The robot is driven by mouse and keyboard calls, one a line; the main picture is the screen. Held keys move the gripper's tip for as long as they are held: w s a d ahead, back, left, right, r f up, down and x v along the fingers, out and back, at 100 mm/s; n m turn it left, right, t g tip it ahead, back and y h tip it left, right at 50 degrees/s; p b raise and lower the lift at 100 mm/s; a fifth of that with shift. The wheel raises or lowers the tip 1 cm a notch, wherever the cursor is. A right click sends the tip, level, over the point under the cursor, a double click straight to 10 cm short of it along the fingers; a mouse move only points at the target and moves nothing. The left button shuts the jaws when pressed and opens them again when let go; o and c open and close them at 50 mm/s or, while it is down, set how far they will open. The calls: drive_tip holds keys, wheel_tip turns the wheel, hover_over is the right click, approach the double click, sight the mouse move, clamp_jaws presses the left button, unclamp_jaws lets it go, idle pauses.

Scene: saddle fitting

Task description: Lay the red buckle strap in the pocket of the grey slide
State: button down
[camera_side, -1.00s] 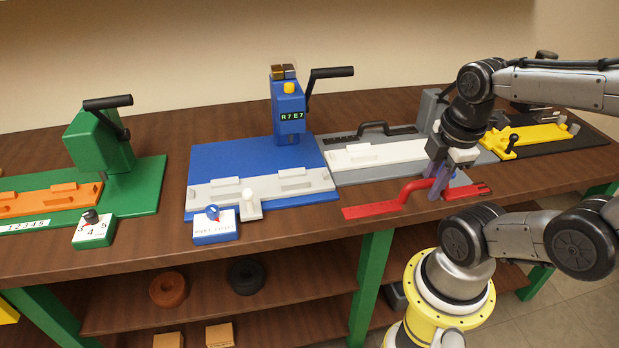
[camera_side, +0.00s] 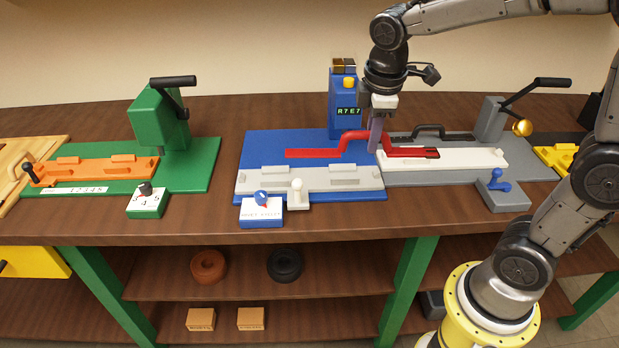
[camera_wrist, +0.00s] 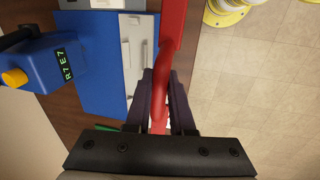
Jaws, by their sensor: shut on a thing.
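The red buckle strap (camera_side: 312,153) has a raised handle-like bend in its middle. My gripper (camera_side: 375,147) is shut on this bend and holds the strap roughly level. In the side view the strap overlaps the blue base's right part and the white slide; its height above them is hard to tell. The grey slide (camera_side: 310,182) lies along the blue base's front edge, with raised blocks on it; in this view it is below the strap's left part. In the wrist view the strap (camera_wrist: 173,25) runs between my gripper's fingers (camera_wrist: 161,85), beside the grey slide (camera_wrist: 127,65).
The blue press (camera_side: 343,105) stands behind, with the display R7E7. A blue selector box (camera_side: 261,212) and a white knob (camera_side: 296,190) are at the front. A white slide (camera_side: 455,160) on a grey station is at right, a green station (camera_side: 190,170) at left.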

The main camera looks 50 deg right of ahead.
drive_tip(key=shift+w+a+f, duration=0.1)
drive_tip(key=shift+a+f, duration=0.3)
drive_tip(key=shift+a, duration=0.1)
drive_tip(key=shift+w+a+f, duration=0.15)
drive_tip(key=shift+w, duration=0.15)
drive_tip(key=w+f, duration=0.4)
drive_tip(key=w, duration=0.5)
approach(315, 176)
drive_tip(key=shift+s+d+f, duration=0.1)
drive_tip(key=shift+d+f, duration=0.3)
drive_tip(key=shift+d, duration=0.05)
drive_tip(key=shift+w+f, duration=0.4)
drive_tip(key=shift+f, duration=0.1)
drive_tip(key=shift+w+f, duration=0.15)
drive_tip(key=shift+f, duration=1.5)
drive_tip(key=shift+f, duration=0.15)
drive_tip(key=c, duration=0.8)
unclamp_jaws()
